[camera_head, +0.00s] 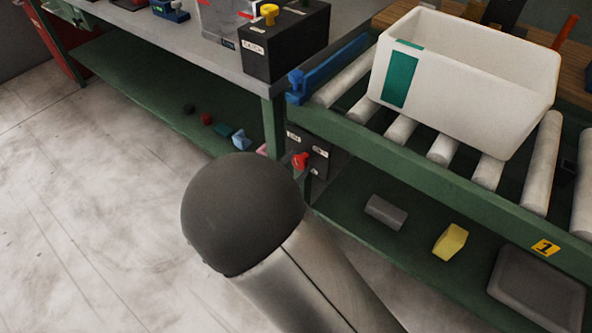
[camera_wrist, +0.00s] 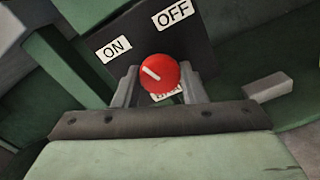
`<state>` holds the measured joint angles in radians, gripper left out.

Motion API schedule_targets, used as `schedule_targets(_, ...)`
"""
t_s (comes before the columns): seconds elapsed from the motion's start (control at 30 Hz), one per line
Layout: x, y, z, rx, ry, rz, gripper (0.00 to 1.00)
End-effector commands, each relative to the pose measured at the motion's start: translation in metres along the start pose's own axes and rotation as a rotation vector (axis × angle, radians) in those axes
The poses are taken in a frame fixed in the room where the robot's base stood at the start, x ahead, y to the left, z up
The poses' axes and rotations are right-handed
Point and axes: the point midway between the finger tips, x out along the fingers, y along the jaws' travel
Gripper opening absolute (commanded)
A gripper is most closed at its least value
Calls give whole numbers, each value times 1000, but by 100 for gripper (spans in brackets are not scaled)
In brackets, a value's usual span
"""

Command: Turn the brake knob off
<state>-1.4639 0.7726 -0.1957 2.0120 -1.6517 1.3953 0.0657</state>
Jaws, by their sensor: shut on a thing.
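The brake knob (camera_wrist: 160,73) is round and red with a white pointer line, on a dark panel (camera_wrist: 205,52). Its line points up and left, toward the ON label (camera_wrist: 114,49); the OFF label (camera_wrist: 173,13) is at the upper right. A lower label is mostly hidden. My gripper (camera_wrist: 158,86) is shut on the knob, with a grey finger at its left and right sides.
A roller conveyor (camera_head: 443,150) carries a white crate (camera_head: 460,85) above the panel. A blue stop bar (camera_head: 325,70) sits at its end. A black box with a yellow knob (camera_head: 285,45) stands on the bench. The lower shelf holds a grey block (camera_head: 386,212) and a yellow block (camera_head: 450,242).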

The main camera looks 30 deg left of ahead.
Motion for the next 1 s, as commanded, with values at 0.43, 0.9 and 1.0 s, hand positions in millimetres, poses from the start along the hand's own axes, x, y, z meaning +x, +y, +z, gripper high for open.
schedule_targets(0.43, 0, -2, -6, 428, 1, 0, 15)
schedule_targets(0.9, 0, -2, -6, 863, 0, 0, 15)
schedule_targets(1.0, -1, -1, -6, 941, 1, 1, 15)
